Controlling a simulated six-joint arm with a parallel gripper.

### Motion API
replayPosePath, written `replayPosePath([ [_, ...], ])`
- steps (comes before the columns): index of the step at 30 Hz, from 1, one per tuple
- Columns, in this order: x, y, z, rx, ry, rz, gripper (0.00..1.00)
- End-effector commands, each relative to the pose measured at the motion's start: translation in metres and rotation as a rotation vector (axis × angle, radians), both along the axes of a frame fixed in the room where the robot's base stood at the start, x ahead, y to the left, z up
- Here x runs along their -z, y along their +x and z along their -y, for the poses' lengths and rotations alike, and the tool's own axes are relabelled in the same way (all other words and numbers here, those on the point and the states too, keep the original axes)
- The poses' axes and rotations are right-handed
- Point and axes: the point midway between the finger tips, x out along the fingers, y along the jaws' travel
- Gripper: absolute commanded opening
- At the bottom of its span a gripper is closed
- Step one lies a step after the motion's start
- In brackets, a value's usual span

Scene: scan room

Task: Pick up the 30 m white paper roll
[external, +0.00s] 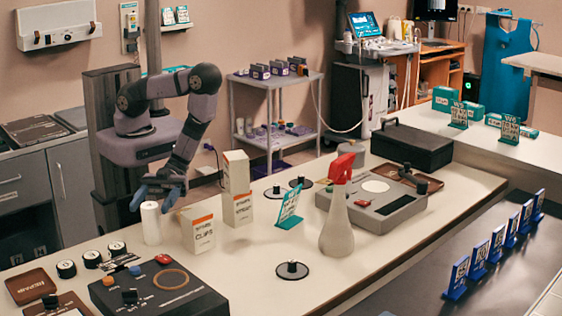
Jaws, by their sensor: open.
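A white paper roll (151,225) stands upright on the pale worktop near its back left edge. No length marking on it can be read. My gripper (158,196) is right above the roll and points down. Its blue-grey fingers are open and lie close to the roll's top. I cannot tell whether they touch it or reach around it.
A white and orange carton (197,230) stands close to the right of the roll, with another carton (237,205) stack behind it. A black control box (145,290) and several small black-rimmed discs lie in front. A spray bottle (337,230) stands further right.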

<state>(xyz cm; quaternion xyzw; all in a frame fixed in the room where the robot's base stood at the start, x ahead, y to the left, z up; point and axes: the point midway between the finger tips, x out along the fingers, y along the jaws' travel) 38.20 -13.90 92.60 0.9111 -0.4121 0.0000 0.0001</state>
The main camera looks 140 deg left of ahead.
Motion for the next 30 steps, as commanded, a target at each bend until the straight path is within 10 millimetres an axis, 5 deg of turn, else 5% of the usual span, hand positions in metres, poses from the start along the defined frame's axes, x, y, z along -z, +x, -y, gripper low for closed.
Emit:
replayPosePath([
  [18,-0.001,0.030,0.037,0.002,0.001,0.001,0.59],
  [29,0.001,0.033,0.039,-0.001,-0.001,-0.001,0.59],
  [30,0.001,0.033,0.039,0.000,-0.001,-0.001,0.49],
])
